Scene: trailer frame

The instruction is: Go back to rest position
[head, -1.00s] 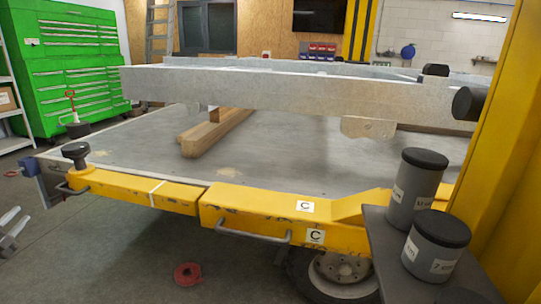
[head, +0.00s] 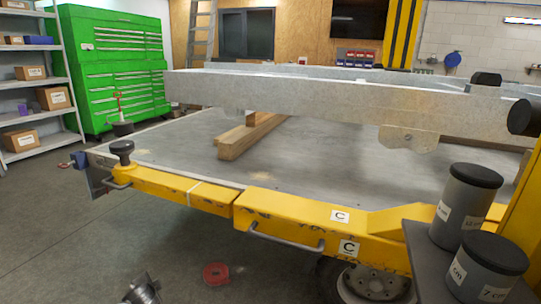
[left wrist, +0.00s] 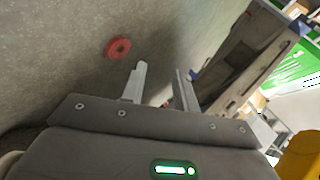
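My left gripper (left wrist: 158,85) shows in the left wrist view with its two fingers apart and nothing between them. It hangs over the grey floor, to the side of the trailer lift. In the head view a small metallic part (head: 143,288) at the bottom edge looks like part of my left arm; its fingers cannot be made out there. My right gripper is in neither view. The galvanised trailer frame (head: 300,95) rests above the grey platform (head: 310,160) with a wooden beam (head: 245,138) under it.
The yellow lift edge (head: 310,212) crosses the front, with a wheel below. Two grey canisters (head: 466,205) stand on a dark shelf at right. A red disc (head: 216,274) lies on the floor. Shelving (head: 35,85) and a green cabinet (head: 120,65) stand at left. The left floor is clear.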

